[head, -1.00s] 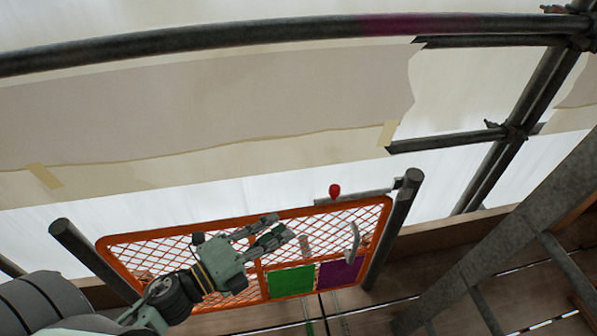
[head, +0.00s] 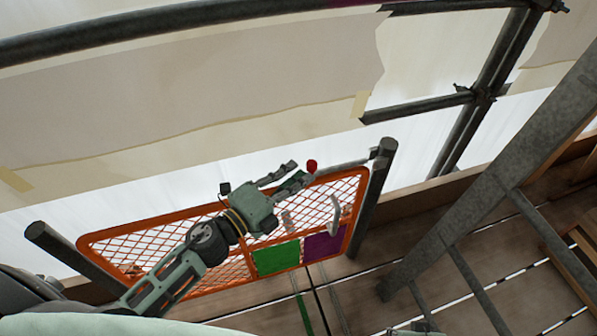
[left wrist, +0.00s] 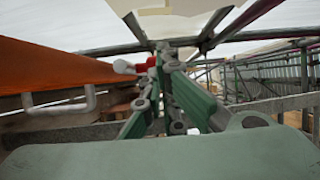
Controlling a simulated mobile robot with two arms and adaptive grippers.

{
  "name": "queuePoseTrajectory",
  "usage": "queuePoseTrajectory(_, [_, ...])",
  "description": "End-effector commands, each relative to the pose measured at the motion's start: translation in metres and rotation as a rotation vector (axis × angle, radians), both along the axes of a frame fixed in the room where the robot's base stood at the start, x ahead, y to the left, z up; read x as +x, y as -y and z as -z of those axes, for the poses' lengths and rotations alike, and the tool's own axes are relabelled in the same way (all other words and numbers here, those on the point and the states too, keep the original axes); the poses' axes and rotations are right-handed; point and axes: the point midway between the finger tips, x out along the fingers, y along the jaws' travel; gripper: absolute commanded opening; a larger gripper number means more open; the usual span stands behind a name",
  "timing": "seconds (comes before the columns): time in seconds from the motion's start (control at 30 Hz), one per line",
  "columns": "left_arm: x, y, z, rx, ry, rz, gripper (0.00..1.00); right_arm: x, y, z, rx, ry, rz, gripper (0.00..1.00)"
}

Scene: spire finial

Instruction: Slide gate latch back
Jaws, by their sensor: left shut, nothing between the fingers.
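The orange mesh gate (head: 150,236) stands between two dark posts. Its grey latch bar (head: 343,167) lies along the top rail at the right, with a red knob (head: 312,166) at its left end. My left gripper (head: 296,172) is shut and empty, with its fingertips just left of the knob. In the left wrist view the red knob (left wrist: 151,63) shows close beside the fingertips (left wrist: 166,58), partly hidden. I cannot tell whether they touch. My right gripper is not in view.
A curved grey handle (head: 334,214) is on the gate, above green (head: 277,259) and purple (head: 325,243) panels. The right post (head: 371,198) stands at the bar's far end. A grey diagonal beam (head: 490,190) crosses at the right. Scaffold tubes run overhead.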

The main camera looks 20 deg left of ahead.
Motion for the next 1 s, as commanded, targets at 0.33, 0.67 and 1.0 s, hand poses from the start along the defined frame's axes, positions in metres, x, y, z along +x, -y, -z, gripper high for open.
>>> queuePoseTrajectory(0.33, [0.009, 0.005, 0.0, -0.001, 0.0, 0.0, 0.0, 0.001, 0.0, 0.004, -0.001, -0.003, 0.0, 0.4])
queuePoseTrajectory(0.67, [0.015, 0.01, -0.002, -0.002, 0.0, -0.001, 0.0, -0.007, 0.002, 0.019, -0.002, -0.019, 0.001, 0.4])
queuePoseTrajectory(1.0, [0.018, 0.013, 0.0, -0.001, 0.0, 0.0, 0.0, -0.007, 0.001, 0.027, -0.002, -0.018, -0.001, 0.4])
